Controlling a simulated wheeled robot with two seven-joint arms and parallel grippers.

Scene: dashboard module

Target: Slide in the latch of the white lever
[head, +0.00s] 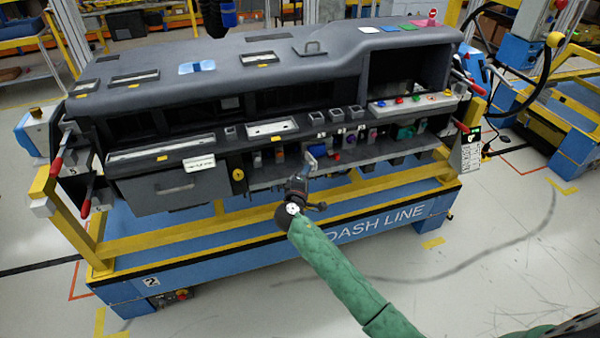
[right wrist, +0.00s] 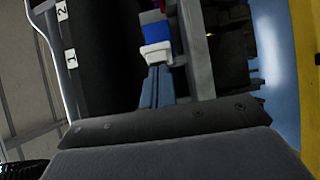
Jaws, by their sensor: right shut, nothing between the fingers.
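A small white lever-like piece (head: 311,161) stands at the lower shelf edge of the dashboard module (head: 300,60), with a blue part (head: 320,150) beside it. My right gripper (head: 298,184) is just below and in front of it, shut and empty. In the right wrist view a white piece (right wrist: 156,53) with a blue block (right wrist: 156,32) lies ahead of the gripper. I cannot tell whether the gripper touches it, nor how its latch sits. My left gripper is not in view.
Numbered labels (right wrist: 70,58) mark the shelf edge. Red-handled levers (head: 57,166) stick out at the module's left end. A yellow and blue frame (head: 250,245) carries the module. The floor in front (head: 470,270) is clear.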

